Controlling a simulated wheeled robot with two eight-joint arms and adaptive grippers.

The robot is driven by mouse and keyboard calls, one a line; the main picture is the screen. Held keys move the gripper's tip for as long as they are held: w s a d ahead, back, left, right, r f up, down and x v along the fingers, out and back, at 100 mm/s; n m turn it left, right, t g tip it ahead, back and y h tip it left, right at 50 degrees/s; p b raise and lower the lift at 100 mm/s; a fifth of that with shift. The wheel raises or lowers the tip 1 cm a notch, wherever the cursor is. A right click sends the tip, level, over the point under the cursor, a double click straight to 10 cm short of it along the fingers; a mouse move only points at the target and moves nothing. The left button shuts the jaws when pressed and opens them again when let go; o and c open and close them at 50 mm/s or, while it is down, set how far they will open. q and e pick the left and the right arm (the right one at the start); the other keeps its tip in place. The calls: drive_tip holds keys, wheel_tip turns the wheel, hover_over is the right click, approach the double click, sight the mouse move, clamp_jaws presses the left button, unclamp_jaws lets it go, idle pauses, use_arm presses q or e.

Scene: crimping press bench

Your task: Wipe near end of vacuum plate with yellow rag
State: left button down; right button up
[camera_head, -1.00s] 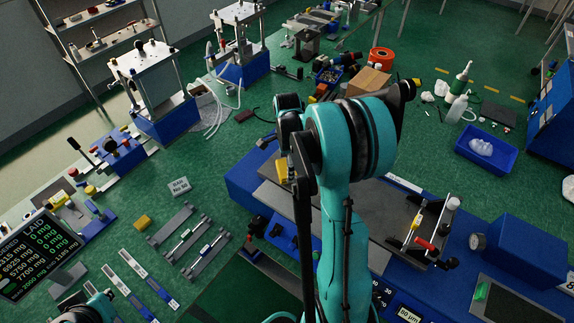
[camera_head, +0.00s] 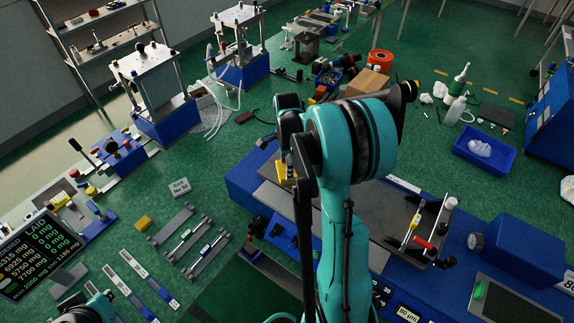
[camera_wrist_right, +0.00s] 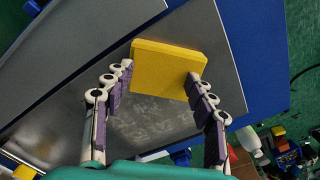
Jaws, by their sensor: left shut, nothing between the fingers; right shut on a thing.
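The yellow rag (camera_head: 287,171) is a flat block over the left end of the grey plate (camera_head: 345,208) on its blue base. In the right wrist view the rag (camera_wrist_right: 168,66) sits between the fingertips of my right gripper (camera_wrist_right: 160,76), which is shut on it. The rag is at or just above the plate (camera_wrist_right: 225,75); contact is unclear. A lighter smeared patch shows on the plate between the fingers. In the head view my arm hides most of the right gripper. My left gripper (camera_head: 100,302) is shut and empty at the bottom left edge, partly cut off.
A rack with a red-handled roller (camera_head: 422,243) stands on the plate's right part. A blue box (camera_head: 522,250) and a dial lie beyond it. Another yellow block (camera_head: 143,223) and several metal strips lie on the green bench to the left. Presses (camera_head: 155,90) stand at the back left.

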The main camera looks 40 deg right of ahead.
drive_tip(key=shift+f, duration=0.25)
drive_tip(key=shift+c, duration=0.2)
drive_tip(key=shift+s+d, duration=0.2)
drive_tip(key=shift+s, duration=0.7)
drive_tip(key=shift+s+d, duration=0.25)
drive_tip(key=shift+s, duration=0.4)
drive_tip(key=shift+s+d, duration=0.25)
drive_tip(key=shift+s, duration=0.4)
drive_tip(key=shift+c, duration=0.2)
drive_tip(key=shift+s+d, duration=0.1)
drive_tip(key=shift+s, duration=0.35)
drive_tip(key=s, duration=0.2)
drive_tip(key=shift+s+d+r, duration=0.15)
drive_tip(key=shift+s+d, duration=0.2)
drive_tip(key=shift+s, duration=0.05)
clamp_jaws()
drive_tip(key=shift+s+d, duration=0.1)
drive_tip(key=shift+s, duration=0.6)
drive_tip(key=s, duration=0.1)
drive_tip(key=s+d, duration=0.1)
drive_tip(key=s, duration=0.1)
drive_tip(key=shift+s+d, duration=0.15)
drive_tip(key=shift+s, duration=0.2)
